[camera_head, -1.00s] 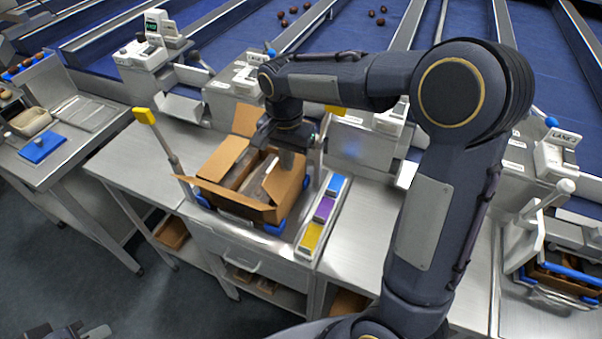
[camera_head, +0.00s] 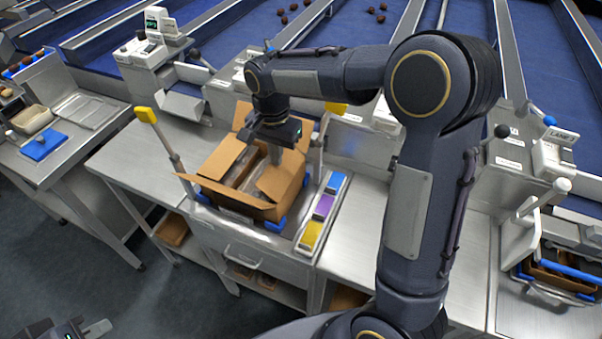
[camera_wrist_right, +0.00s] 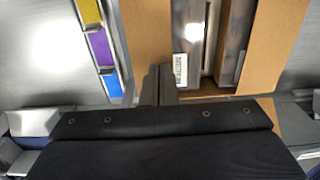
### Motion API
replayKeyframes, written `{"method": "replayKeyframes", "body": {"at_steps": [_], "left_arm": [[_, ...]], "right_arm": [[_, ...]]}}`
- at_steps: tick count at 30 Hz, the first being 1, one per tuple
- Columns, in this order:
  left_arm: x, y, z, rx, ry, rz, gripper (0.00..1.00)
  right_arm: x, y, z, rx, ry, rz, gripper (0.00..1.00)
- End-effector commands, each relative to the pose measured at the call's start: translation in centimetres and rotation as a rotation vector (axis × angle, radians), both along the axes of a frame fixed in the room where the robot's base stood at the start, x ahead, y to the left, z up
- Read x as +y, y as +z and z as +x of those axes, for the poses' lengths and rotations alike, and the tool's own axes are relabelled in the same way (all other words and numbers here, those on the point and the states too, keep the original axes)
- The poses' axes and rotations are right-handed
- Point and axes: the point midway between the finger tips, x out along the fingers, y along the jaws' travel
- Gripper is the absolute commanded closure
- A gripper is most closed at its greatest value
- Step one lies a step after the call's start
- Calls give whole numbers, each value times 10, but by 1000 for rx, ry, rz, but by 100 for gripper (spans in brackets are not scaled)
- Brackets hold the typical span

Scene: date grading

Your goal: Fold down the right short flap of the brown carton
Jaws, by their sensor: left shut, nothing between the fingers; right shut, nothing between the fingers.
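The brown carton (camera_head: 245,209) stands open on the steel bench, with clear-wrapped contents partly visible inside. Its right short flap (camera_head: 279,182) leans inward over the right part of the opening; it also shows in the right wrist view (camera_wrist_right: 149,35). The opposite left flap (camera_head: 221,158) also leans inward. The back flap (camera_head: 242,114) stands up and the front flap (camera_head: 236,194) slopes outward. My right gripper (camera_head: 277,157) is shut and empty, pointing down at the carton's right side near the right flap. Contact is unclear. My left gripper (camera_head: 88,330) is shut at the bottom left edge, far from the carton.
A strip of blue, purple and yellow blocks (camera_head: 323,207) lies right of the carton. A yellow-tipped post (camera_head: 147,115) rises left of it. Blue corner holders (camera_head: 275,226) sit at the carton's base. Weighing machines (camera_head: 152,47) stand behind. Bench space at left is clear.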

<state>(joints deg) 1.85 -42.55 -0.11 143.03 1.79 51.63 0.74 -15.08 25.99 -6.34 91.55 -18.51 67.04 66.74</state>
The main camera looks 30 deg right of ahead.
Motion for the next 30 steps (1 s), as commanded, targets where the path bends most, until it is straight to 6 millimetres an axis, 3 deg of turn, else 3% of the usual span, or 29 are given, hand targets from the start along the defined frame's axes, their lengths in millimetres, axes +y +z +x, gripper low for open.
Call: {"method": "replayKeyframes", "body": {"at_steps": [23,30], "left_arm": [[0,-27,0,0,0,0,100],[0,-25,0,0,0,0,100]], "right_arm": [[0,-39,0,2,0,-1,100],[0,-36,0,1,0,-1,100]]}}
